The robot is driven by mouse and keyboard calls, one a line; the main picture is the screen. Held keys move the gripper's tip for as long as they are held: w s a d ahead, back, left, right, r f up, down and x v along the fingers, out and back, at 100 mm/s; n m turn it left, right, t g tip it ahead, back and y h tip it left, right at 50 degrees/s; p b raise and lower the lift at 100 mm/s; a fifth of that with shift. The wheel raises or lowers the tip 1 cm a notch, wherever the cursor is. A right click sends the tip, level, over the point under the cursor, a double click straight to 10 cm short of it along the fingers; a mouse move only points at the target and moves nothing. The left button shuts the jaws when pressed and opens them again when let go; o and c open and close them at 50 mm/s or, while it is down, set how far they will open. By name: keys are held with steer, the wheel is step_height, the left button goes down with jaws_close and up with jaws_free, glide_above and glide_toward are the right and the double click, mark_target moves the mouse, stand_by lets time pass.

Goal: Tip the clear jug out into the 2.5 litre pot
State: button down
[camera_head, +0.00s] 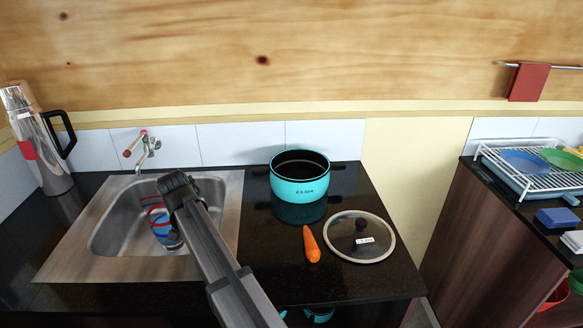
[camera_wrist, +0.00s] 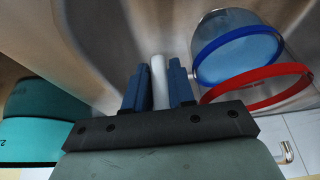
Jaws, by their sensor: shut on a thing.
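The clear jug (camera_head: 160,222) with a red band and a blue band is in the sink area in the head view, partly hidden by my arm. In the wrist view the jug (camera_wrist: 238,50) is right of the fingers, with something blue showing inside the blue band. I cannot tell whether this is liquid. My gripper (camera_wrist: 158,72) is shut on a pale upright bar between its blue fingers, which looks like the jug's handle. The teal 2.5 litre pot (camera_head: 299,186) stands uncovered on the counter right of the sink. It also shows at the left of the wrist view (camera_wrist: 35,130).
The pot's glass lid (camera_head: 358,247) lies front right of the pot, with a carrot (camera_head: 311,244) beside it. The tap (camera_head: 148,150) stands behind the sink (camera_head: 222,225). A steel flask (camera_head: 38,140) stands back left. A dish rack (camera_head: 530,165) is on another counter at right.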

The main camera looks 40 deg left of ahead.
steer(key=w+r+m, duration=0.2)
steer(key=w, duration=0.2)
steer(key=w+r+m+t+h, duration=0.1)
steer(key=w+r+m, duration=0.2)
steer(key=w, duration=0.1)
steer(key=w+a+r+m+h, duration=0.1)
steer(key=w+r+m, duration=0.1)
steer(key=w, duration=0.3)
steer(key=shift+r+m+t, duration=0.3)
steer(key=shift+r+m, duration=0.1)
steer(key=shift+r, duration=0.2)
steer(key=w+d+r+m+h, duration=0.2)
steer(key=w+r+m+h, duration=0.1)
steer(key=w+r+m, duration=0.5)
steer(key=w+r, duration=0.2)
steer(key=w, duration=0.2)
steer(key=shift+d+h, duration=0.3)
steer(key=shift+d, duration=0.1)
steer(key=shift+d+f+g, duration=0.1)
steer(key=shift+f+g, duration=0.05)
steer(key=shift+g, duration=0.25)
steer(key=d+f+y, duration=0.1)
steer(key=y, duration=0.1)
steer(key=d+f+m+g+y, duration=0.1)
steer(key=y, duration=0.2)
steer(key=d+f+y, duration=0.1)
steer(key=y, duration=0.1)
steer(key=shift+w+d+f+g+y, duration=0.1)
steer(key=shift+w+f+g+y, duration=0.25)
steer(key=shift+w+g+y, duration=0.05)
